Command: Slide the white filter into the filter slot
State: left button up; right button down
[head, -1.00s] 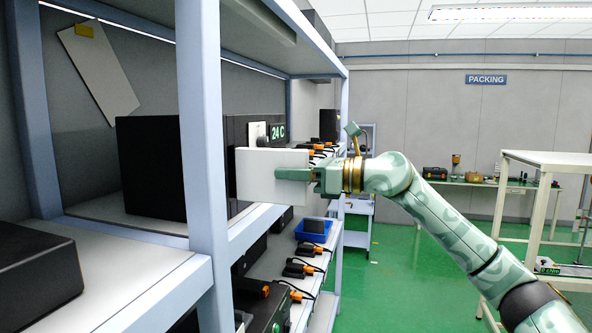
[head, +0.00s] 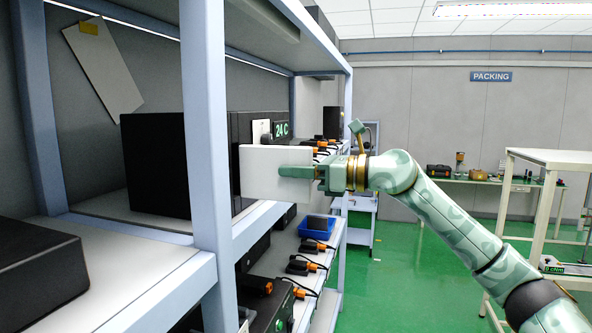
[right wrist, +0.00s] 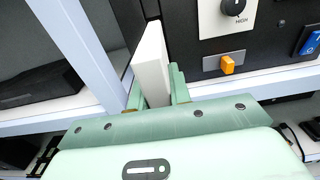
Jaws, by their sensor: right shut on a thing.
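The white filter (head: 258,190) is a thin, flat panel held upright beside the shelf's front post in the head view. My right gripper (head: 297,171) is shut on it by its near edge. In the right wrist view the filter (right wrist: 151,62) stands edge-on between the two green fingers (right wrist: 155,88). Its far end points at the front of a black unit (right wrist: 188,50), by a narrow dark gap. I cannot tell whether this gap is the filter slot, or whether the filter's end touches it. My left gripper is not in view.
The pale blue shelf post (head: 205,130) stands close left of the filter. A black box (head: 155,165) sits on the upper shelf. A blue bin (head: 316,228) and several orange-ended plugs lie on the lower shelf. A white table (head: 560,160) stands right. Green floor lies open between.

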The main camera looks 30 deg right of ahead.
aim_at(241, 167)
jog(key=shift+p+x, duration=1.95)
jog(key=shift+x, duration=0.5)
jog(key=shift+r+p+x, duration=0.2)
jog(key=shift+p+x, duration=1.3)
jog(key=shift+x, duration=1.1)
jog(key=c, duration=1.2)
grip_release()
jog(key=shift+f, duration=0.1)
jog(key=shift+s+d+f+b, duration=0.1)
jog(key=shift+s+d+b, duration=0.1)
jog(key=shift+b, duration=0.1)
jog(key=b+v, duration=0.8)
jog(key=v, duration=0.8)
jog(key=shift+w, duration=0.1)
